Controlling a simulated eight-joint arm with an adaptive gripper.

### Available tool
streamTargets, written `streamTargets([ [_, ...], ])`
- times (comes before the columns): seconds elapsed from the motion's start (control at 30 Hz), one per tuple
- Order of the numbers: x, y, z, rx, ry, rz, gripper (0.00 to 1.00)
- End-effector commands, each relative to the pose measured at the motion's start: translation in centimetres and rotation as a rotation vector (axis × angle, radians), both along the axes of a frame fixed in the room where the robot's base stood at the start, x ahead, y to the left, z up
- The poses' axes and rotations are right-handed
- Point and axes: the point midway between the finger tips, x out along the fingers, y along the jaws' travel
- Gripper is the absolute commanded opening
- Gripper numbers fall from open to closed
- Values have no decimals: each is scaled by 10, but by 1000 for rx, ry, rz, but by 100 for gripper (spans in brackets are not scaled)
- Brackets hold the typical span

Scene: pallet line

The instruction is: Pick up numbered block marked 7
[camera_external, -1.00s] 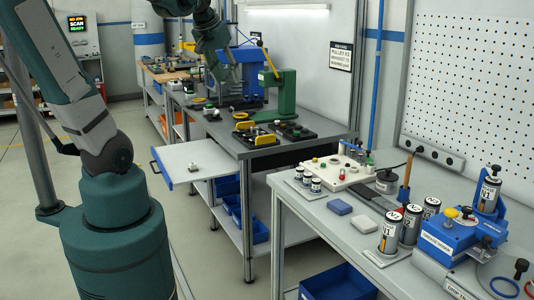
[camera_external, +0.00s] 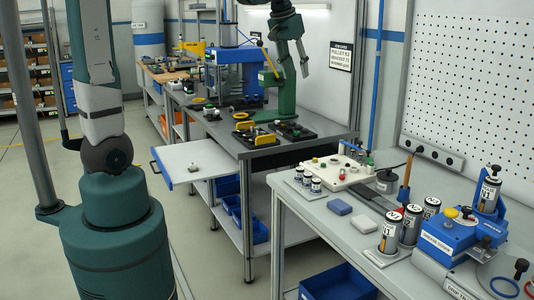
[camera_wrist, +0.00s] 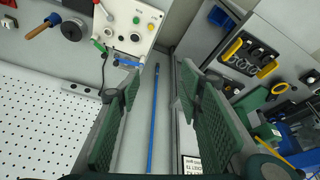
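My gripper (camera_external: 294,66) hangs from the upper middle of the external view, above the grey workbench with the green press. In the wrist view its two green padded fingers (camera_wrist: 163,108) stand wide apart with nothing between them. No block with a readable 7 shows in either view. A small pale block-like piece (camera_external: 193,167) lies on the pull-out shelf (camera_external: 178,178), its marking too small to read. It is well below and left of my gripper.
The near bench holds labelled cylinders (camera_external: 389,232), a blue fixture (camera_external: 446,238) and a control box (camera_external: 342,172), which also shows in the wrist view (camera_wrist: 128,22). A green press (camera_external: 284,95) stands below my gripper. A blue vertical pole (camera_external: 375,75) and pegboard (camera_external: 470,80) are to the right.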

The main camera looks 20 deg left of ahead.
Motion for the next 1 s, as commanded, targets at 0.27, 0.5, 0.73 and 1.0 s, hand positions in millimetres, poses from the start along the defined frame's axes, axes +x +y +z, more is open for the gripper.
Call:
streamTargets([
  [0.27, 16, -80, -12, 17, 39, -65, 37],
  [0.5, 21, -150, -29, 34, 71, -117, 37],
  [0.73, 20, -218, -49, 54, 101, -168, 37],
  [1.0, 9, -299, -79, 78, 134, -226, 37],
])
